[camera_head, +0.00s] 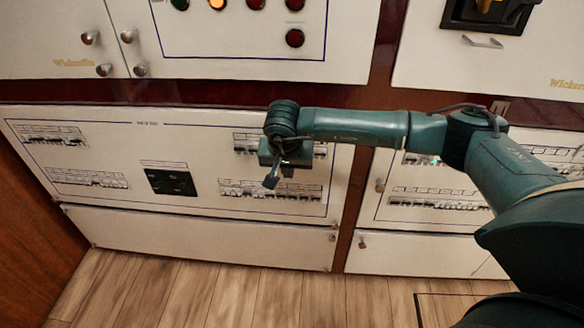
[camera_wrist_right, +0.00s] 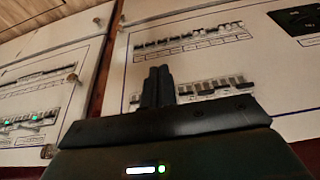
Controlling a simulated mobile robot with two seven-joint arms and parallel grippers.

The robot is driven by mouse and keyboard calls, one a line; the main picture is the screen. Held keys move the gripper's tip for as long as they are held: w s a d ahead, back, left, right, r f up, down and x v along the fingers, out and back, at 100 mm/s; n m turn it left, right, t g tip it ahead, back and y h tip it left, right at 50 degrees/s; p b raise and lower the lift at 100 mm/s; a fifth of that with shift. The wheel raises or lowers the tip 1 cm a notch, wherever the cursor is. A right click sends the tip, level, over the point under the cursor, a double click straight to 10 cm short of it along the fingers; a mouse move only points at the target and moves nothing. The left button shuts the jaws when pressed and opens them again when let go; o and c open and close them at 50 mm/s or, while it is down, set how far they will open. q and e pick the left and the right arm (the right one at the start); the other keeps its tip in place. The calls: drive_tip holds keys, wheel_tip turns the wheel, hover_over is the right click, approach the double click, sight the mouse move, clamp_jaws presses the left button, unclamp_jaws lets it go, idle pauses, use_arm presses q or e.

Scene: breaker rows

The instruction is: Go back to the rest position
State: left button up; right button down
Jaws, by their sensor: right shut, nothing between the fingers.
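My right arm reaches in from the right in the head view. Its gripper (camera_head: 272,180) hangs in front of the right part of the left breaker panel (camera_head: 110,150). In the right wrist view the gripper's two dark fingers (camera_wrist_right: 158,84) are together, with nothing between them. Behind them are breaker rows (camera_wrist_right: 195,38) on the white panel. Whether the fingers touch the panel I cannot tell. My left gripper is not in view.
A second breaker panel (camera_head: 435,218) stands to the right, partly behind my arm. Above are white cabinets with round knobs (camera_head: 90,38) and a panel with lamps (camera_head: 295,38). The wooden floor (camera_head: 215,295) in front is clear.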

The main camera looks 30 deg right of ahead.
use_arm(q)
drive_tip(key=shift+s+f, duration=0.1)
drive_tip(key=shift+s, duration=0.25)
use_arm(e)
drive_tip(key=shift+s+a+r, duration=0.1)
drive_tip(key=shift+s+a, duration=0.25)
drive_tip(key=shift+s, duration=0.15)
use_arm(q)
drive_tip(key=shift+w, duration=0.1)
use_arm(e)
drive_tip(key=shift+w, duration=0.1)
